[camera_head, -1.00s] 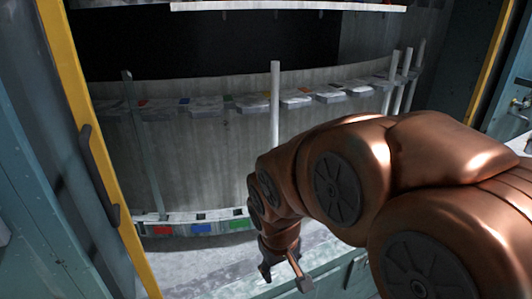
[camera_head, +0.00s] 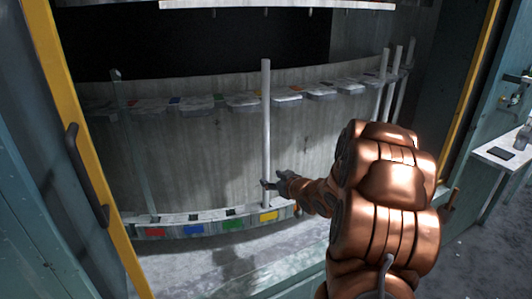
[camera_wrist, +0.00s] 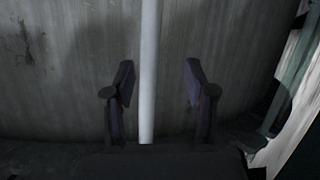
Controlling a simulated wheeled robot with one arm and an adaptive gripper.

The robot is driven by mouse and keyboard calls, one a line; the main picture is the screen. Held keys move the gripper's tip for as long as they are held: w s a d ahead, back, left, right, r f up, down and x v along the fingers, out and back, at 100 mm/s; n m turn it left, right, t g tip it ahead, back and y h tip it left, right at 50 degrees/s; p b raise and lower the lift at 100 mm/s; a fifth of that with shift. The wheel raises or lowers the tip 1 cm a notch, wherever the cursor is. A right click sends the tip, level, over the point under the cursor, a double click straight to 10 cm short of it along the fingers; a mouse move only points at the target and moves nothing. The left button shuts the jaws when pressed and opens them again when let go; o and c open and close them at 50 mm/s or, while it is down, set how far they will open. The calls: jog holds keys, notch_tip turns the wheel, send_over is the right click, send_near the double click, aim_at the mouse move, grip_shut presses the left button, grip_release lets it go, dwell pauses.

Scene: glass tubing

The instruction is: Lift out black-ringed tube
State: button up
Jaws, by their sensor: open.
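A pale upright tube (camera_head: 266,110) stands in the rack, its lower end near the yellow mark. No black ring can be made out on it. My gripper (camera_head: 275,183) is open at the tube's lower part. In the wrist view, the tube (camera_wrist: 148,60) runs upright between the two spread fingers of my gripper (camera_wrist: 159,85), nearer the left finger. Whether the tube is actually within the finger depth or just beyond cannot be told. A thin, greenish clear tube (camera_head: 135,145) stands further left, slightly tilted.
The curved rack has an upper ledge (camera_head: 195,106) of grey holders and a lower ledge (camera_head: 212,229) with red, blue, green and yellow marks. Several pale tubes (camera_head: 385,85) stand at the right. A yellow-edged door frame (camera_head: 83,170) bounds the left. A side table (camera_head: 500,157) is at right.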

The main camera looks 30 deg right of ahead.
aim_at(268, 166)
jog(key=shift+s+d+t+y, duration=0.1)
jog(key=shift+d+t+y, duration=0.6)
jog(key=shift+t, duration=0.3)
jog(key=shift+t+y, duration=0.3)
jog(key=shift+t, duration=0.6)
jog(key=shift+w+r+p, duration=0.3)
jog(key=shift+w+p, duration=0.2)
jog(key=shift+w, duration=0.65)
jog(key=shift+w+r+p, duration=0.25)
jog(key=shift+w+p, duration=0.25)
jog(key=shift+w, duration=0.65)
jog(key=shift+w+r+p, duration=0.3)
jog(key=shift+w+p, duration=0.2)
jog(key=shift+w, duration=0.65)
grip_shut()
